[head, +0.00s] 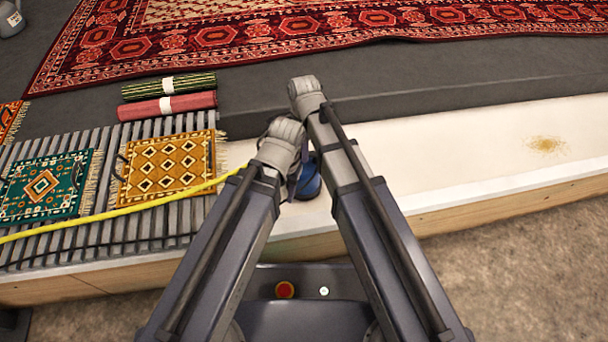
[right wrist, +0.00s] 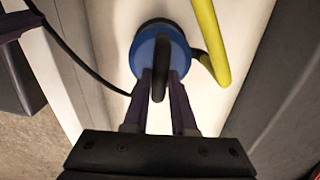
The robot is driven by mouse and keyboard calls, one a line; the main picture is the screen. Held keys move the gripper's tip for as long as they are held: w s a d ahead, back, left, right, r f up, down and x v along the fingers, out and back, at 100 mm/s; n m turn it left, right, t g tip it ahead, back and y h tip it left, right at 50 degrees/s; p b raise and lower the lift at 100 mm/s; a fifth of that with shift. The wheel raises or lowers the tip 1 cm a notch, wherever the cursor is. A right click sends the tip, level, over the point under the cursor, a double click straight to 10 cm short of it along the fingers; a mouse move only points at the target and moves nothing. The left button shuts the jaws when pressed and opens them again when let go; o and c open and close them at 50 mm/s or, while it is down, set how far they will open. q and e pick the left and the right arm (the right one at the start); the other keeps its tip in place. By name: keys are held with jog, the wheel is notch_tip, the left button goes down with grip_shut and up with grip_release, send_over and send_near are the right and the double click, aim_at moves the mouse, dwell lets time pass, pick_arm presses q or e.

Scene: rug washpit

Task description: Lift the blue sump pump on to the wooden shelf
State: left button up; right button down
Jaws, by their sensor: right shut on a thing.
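The blue sump pump (head: 311,182) is mostly hidden behind my arms in the head view. It stands out in the right wrist view (right wrist: 150,62) as a round blue body with a black handle (right wrist: 158,75) and a dark cable. My right gripper (right wrist: 162,80) is shut on the pump, with its fingers at the handle. In the head view, my left gripper (head: 284,138) is beside the right arm, close to the pump; its fingertips are hidden. I cannot pick out a separate wooden shelf; a pale ledge with a wood-coloured front (head: 480,205) runs across the head view.
A yellow hose (head: 150,204) runs left from the pump across a grey slatted rack (head: 40,240). Small rugs (head: 168,165) lie there, with two rolled rugs (head: 168,105) behind. A large red rug (head: 240,45) covers the back.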

jog(key=shift+r, duration=0.15)
dwell(0.4)
notch_tip(320, 180, up, 10)
jog(key=p, duration=1)
notch_tip(320, 180, up, 4)
jog(key=p, duration=0.4)
dwell(0.5)
